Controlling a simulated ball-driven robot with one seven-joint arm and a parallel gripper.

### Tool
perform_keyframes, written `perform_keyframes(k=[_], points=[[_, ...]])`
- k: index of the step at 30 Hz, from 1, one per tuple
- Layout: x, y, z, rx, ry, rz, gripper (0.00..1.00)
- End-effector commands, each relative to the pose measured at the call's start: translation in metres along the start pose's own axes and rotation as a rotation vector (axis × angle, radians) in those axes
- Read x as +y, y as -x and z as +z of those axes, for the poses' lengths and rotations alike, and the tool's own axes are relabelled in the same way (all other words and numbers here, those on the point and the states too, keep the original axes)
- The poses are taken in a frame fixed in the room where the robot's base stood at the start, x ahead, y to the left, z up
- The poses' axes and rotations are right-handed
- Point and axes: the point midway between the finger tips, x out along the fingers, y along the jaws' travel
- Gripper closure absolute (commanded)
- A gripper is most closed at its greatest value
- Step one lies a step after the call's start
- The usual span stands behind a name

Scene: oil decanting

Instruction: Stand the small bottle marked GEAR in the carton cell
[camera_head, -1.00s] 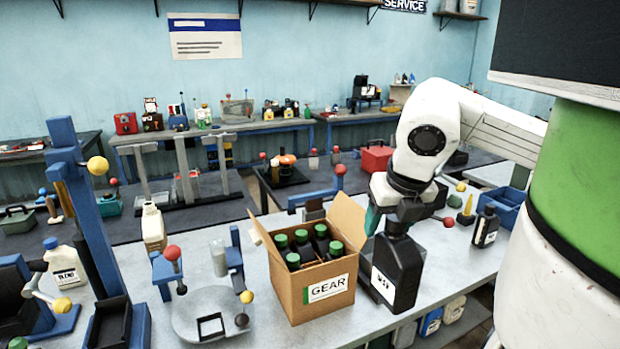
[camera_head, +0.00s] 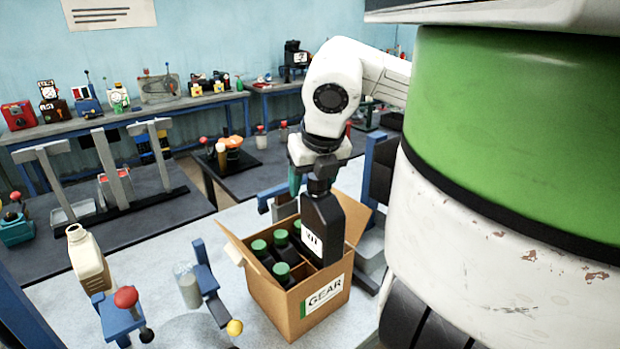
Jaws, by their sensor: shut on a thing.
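My gripper (camera_head: 320,185) is shut on the neck of a black bottle (camera_head: 322,222), which hangs upright over the right part of the open carton (camera_head: 268,295). The bottle has a white label whose few visible marks I cannot read as GEAR. Its cap is hidden by the gripper. Its lower end is at the carton's opening; I cannot tell how far inside it is. The carton has a GEAR label on its front and its flaps are folded out. Several dark bottles with green caps (camera_head: 281,270) stand in its cells to the left of the held bottle.
A cream jug (camera_head: 88,262) stands on the left of the bench. Near it are a blue stand with a red knob (camera_head: 125,297) and a clear container (camera_head: 188,287) by another blue stand with a yellow knob (camera_head: 235,327). A dark bench with several tools lies behind.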

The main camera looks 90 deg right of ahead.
Motion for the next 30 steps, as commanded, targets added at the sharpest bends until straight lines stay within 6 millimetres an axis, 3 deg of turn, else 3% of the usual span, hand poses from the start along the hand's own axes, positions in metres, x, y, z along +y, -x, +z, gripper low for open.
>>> perform_keyframes(k=[15,30], points=[[0.013,-0.032,0.028,0.001,0.001,0.001,0.83],[0.013,-0.068,0.013,0.000,0.001,0.000,0.83]])
